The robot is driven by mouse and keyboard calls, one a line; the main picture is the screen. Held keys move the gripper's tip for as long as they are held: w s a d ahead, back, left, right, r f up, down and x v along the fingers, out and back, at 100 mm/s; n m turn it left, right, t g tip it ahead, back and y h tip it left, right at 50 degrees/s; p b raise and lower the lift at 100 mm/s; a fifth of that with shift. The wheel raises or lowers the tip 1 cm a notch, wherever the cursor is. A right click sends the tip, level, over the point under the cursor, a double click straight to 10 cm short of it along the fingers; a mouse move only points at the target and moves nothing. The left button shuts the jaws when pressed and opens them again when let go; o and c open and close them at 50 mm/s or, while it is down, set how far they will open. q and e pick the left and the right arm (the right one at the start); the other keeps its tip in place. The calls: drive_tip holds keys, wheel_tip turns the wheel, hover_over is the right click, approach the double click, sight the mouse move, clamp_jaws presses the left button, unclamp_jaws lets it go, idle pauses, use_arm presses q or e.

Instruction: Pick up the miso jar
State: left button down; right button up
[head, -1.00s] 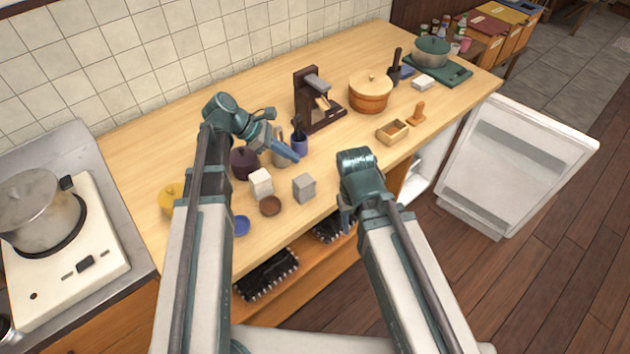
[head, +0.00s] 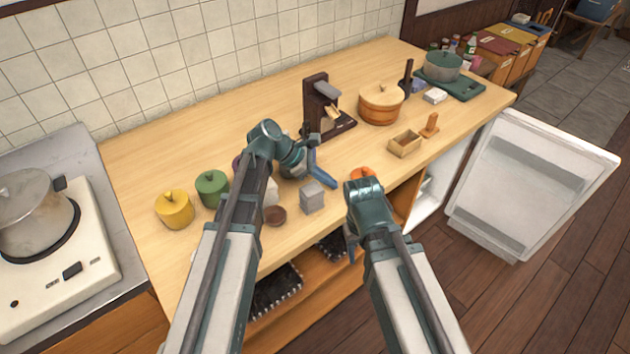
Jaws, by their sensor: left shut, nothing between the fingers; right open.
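Several lidded jars stand on the wooden counter: a yellow jar (head: 174,210), a green jar (head: 212,188) and a dark purple jar (head: 238,165) mostly hidden behind my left arm. An orange lid or jar top (head: 362,173) shows just behind my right wrist. I cannot tell which of these is the miso jar. My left gripper (head: 328,179) is shut and empty above the counter, behind the grey box. My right gripper (head: 350,246) is open and empty by the counter's front edge, partly hidden by its own wrist.
A grey box (head: 312,197), a brown bowl (head: 275,216) and a partly hidden white block (head: 271,192) stand near my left arm. Behind are a dark wooden stand (head: 317,100) and a wooden tub (head: 381,105). An open white door (head: 530,180) juts out at right.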

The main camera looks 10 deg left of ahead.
sight(351, 178)
use_arm(q)
drive_tip(key=shift+w+d+r, duration=0.15)
drive_tip(key=shift+d, duration=1.2)
drive_tip(key=d, duration=0.3)
drive_tip(key=shift+w+d, duration=0.1)
drive_tip(key=shift+w, duration=0.1)
